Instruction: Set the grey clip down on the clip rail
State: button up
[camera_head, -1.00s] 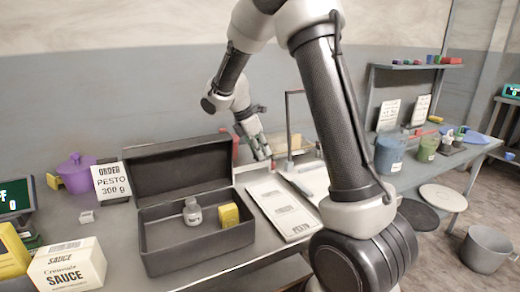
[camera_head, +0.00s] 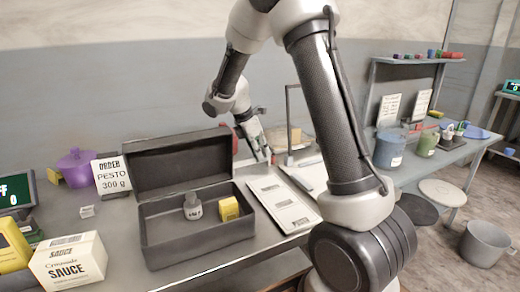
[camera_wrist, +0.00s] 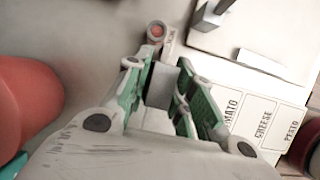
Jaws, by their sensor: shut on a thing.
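My gripper (camera_head: 266,155) is at the back of the counter, just behind the white label board. In the wrist view its green-lined fingers (camera_wrist: 164,92) are closed on a grey block-like piece, the grey clip (camera_wrist: 160,86), which is partly hidden by the fingers. The clip is too small to make out in the head view. A narrow grey strip with a round red end (camera_wrist: 157,31) lies just beyond the fingertips. I cannot tell for sure which part is the clip rail, or whether the clip touches anything.
The label board (camera_head: 284,206) reads tomato, cheese and pesto in the wrist view. An open dark box (camera_head: 190,248) holds a small bottle (camera_head: 193,206) and a yellow block (camera_head: 229,209). A thin dark post frame (camera_head: 288,118) stands right of my gripper. A large red object (camera_wrist: 28,100) is close at left.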

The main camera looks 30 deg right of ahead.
jog(key=shift+f, duration=0.25)
jog(key=o, duration=0.9)
jog(key=shift+o, duration=0.2)
jog(key=v, duration=1.2)
